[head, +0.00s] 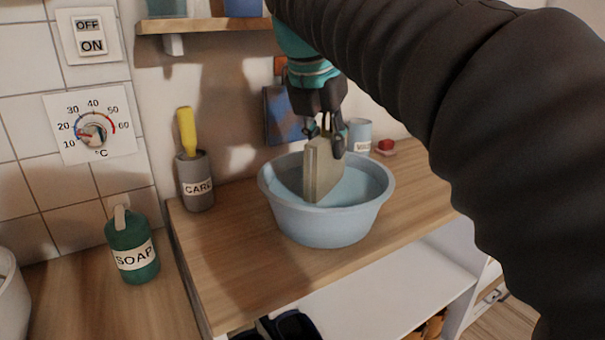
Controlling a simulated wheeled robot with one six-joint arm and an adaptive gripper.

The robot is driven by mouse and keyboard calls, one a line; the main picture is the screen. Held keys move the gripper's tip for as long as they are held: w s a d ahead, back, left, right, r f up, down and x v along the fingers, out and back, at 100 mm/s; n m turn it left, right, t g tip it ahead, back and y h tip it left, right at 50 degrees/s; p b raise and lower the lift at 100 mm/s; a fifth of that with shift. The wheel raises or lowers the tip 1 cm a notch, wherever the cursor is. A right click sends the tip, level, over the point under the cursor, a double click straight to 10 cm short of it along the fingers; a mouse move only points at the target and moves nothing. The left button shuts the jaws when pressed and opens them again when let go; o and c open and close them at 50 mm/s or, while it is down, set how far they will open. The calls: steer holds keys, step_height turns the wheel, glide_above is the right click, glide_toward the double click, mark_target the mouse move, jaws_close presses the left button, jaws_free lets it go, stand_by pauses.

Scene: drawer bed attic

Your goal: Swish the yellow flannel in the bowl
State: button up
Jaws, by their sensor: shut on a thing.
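My gripper (325,136) is above the light blue bowl (325,225) and is shut on the top of a dull yellowish-beige, flat folded piece, seemingly the flannel (322,172). The flannel hangs upright, with its lower part inside the bowl. The bowl stands on the wooden counter and holds pale blue water (358,188). The bowl's front rim is just in front of the flannel's lower end. I cannot tell how deep the flannel reaches into the water.
A grey CARE cup (196,183) with a yellow-handled item (187,132) stands left of the bowl. A light blue mug (360,135) and a red item (384,147) are behind it. A blue cloth (283,118) hangs on the wall. A green SOAP bottle (133,246) stands at lower left.

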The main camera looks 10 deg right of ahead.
steer(key=shift+r, duration=5.4)
